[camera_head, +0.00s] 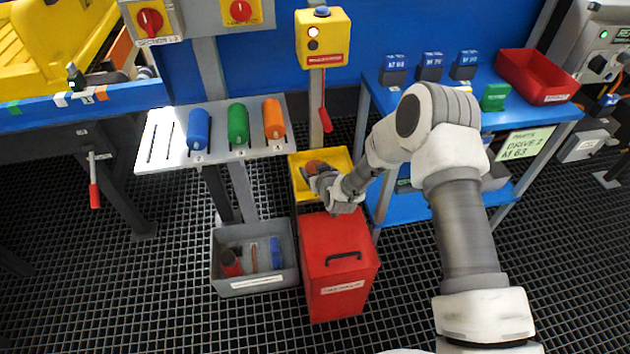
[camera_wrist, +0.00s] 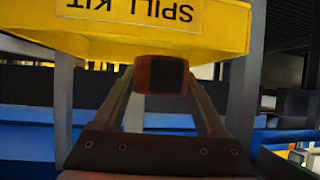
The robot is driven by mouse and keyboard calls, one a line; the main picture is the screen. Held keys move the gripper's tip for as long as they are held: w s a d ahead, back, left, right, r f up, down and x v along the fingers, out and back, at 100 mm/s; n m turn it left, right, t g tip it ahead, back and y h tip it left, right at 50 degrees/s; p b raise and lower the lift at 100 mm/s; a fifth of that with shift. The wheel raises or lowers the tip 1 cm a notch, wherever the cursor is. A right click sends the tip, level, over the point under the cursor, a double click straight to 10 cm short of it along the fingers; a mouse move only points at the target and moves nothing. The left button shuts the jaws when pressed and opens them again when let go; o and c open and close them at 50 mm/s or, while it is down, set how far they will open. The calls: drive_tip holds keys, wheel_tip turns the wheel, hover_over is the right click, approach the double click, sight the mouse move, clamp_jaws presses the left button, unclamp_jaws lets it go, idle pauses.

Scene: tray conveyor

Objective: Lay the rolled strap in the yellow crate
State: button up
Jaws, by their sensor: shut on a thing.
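The rolled strap (camera_head: 315,166) is a small orange-brown roll at the tip of my gripper (camera_head: 312,175). In the wrist view the strap (camera_wrist: 158,74) shows a dark middle, and the two fingers of my gripper (camera_wrist: 160,82) close on its sides. The yellow crate (camera_head: 343,156) stands behind the red bin, and the strap shows in front of its opening in the head view. The wrist view shows the crate's yellow wall (camera_wrist: 215,30) at the top, with an upside-down "SPILL KIT" label. My gripper and wrist hide part of the crate. The strap's exact height over it is unclear.
A red bin (camera_head: 335,240) with a black handle stands just in front of the yellow crate. A grey crate (camera_head: 257,283) with several items is to its left. A blue table (camera_head: 400,206) is to the right, and a rack (camera_head: 170,160) with coloured cylinders is at left.

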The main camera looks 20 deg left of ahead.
drive_tip(key=shift+w+f+b, duration=0.1)
drive_tip(key=shift+f+b, duration=0.7)
drive_tip(key=shift+f, duration=1.2)
drive_tip(key=shift+f, duration=0.25)
drive_tip(key=o, duration=1.3)
drive_tip(key=shift+r, duration=0.1)
